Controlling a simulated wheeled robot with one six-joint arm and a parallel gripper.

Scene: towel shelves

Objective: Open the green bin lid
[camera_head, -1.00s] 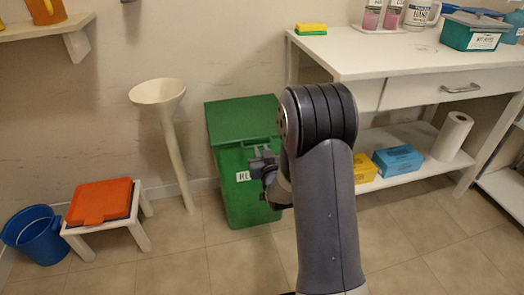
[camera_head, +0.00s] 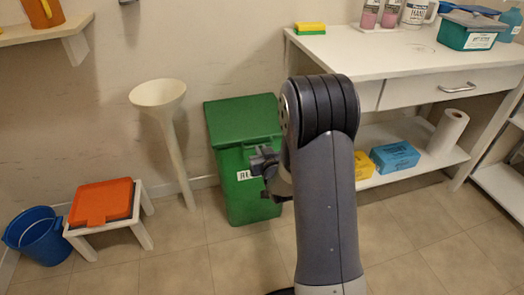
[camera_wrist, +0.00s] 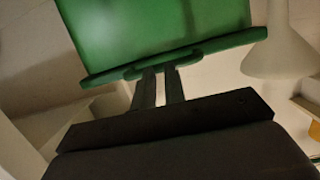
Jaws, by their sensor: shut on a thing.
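The green bin (camera_head: 240,195) stands on the floor against the wall, with a white label on its front partly hidden by my gripper. Its green lid (camera_head: 240,118) lies over the top and looks down or nearly so. My gripper (camera_head: 262,160) is at the front of the bin, below the lid's front edge, partly hidden by my arm. Whether any gap lies under the lid cannot be told.
A white funnel-shaped stand (camera_head: 170,130) is left of the bin. A white stool (camera_head: 140,232) bears an orange lid-like piece (camera_head: 102,202), beside a blue bucket (camera_head: 38,238). A white table (camera_head: 400,50) with a lower shelf stands right. The floor before the bin is clear.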

